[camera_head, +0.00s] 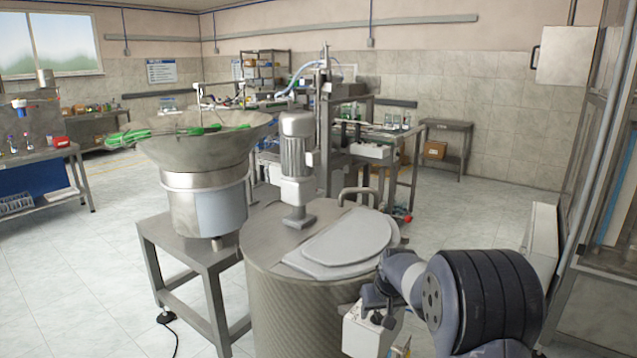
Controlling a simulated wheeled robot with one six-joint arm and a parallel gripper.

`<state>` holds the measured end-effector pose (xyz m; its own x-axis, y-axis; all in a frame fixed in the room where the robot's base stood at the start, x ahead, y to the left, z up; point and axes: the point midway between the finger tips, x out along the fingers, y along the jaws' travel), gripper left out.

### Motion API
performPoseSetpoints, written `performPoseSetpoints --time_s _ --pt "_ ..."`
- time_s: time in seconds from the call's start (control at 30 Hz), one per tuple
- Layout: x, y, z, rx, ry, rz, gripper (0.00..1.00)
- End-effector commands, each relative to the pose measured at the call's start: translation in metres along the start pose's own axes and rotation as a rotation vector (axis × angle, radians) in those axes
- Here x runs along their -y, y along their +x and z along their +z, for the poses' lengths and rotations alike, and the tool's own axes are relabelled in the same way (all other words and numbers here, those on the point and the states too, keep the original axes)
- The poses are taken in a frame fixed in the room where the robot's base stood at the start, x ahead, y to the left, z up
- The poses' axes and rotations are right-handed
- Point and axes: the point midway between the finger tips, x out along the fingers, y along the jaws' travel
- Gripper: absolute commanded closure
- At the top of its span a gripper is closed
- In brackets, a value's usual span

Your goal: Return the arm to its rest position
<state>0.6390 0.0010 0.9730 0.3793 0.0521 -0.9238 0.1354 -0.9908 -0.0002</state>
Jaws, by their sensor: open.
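My arm is folded at the lower right, with a large dark ribbed link close to the camera. My gripper (378,306) is at its far end, in front of the steel drum. It is small and partly hidden by my own links; it is open, and I see nothing held in it. The steel drum (300,310) stands just beyond it with its grey hinged lid (345,240) lying flat. I cannot tell whether the gripper touches the drum.
A cap feeder bowl (205,150) with green parts stands on a metal stand (175,245) at the left. A motor (297,165) rises from the drum top. A glazed cabinet frame (600,210) is close at the right. Tiled floor (470,210) is clear behind my arm.

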Motion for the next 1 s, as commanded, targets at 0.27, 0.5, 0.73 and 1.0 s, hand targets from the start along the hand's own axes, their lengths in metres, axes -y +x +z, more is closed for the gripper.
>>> performPoseSetpoints --time_s 0.27,0.5,0.73,1.0 --pt "-0.001 -0.017 0.0 -0.001 -0.021 -0.008 0.42" --pt "-0.001 -0.02 0.0 0.0 -0.02 -0.008 0.42" --pt "0.0 -0.021 0.001 0.001 -0.023 -0.007 0.42" --pt "0.008 -0.035 0.013 0.018 -0.056 0.009 0.42"
